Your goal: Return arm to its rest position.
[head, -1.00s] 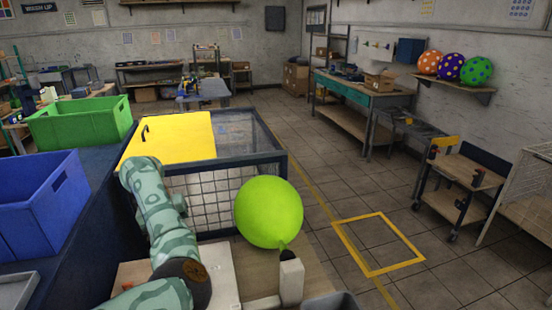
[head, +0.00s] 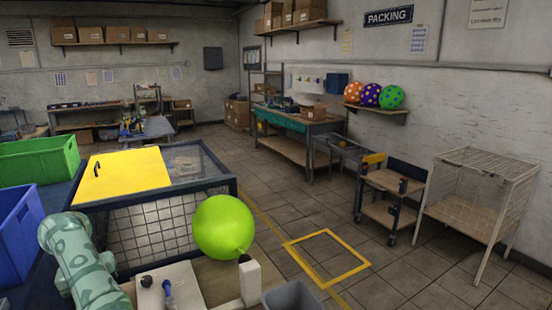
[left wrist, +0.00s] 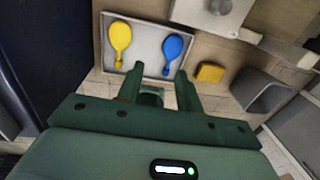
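My left arm (head: 85,262) comes in at the lower left of the head view, beside the cage; its gripper is out of that view. In the left wrist view my left gripper (left wrist: 160,82) has its two fingers apart with nothing between them. Beyond the fingers is a pale tray (left wrist: 148,32) with a flat yellow balloon (left wrist: 119,38) and a flat blue balloon (left wrist: 173,46). An inflated green balloon (head: 224,226) sits neck down at a white post (head: 250,282) in the head view. My right arm and gripper are not in view.
The mesh cage (head: 150,232) with a yellow lid panel (head: 122,174) stands near my left arm. A green crate (head: 38,158) and a blue crate (head: 18,232) are at the left. A yellow block (left wrist: 210,72) and grey bin (left wrist: 262,95) lie beside the tray.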

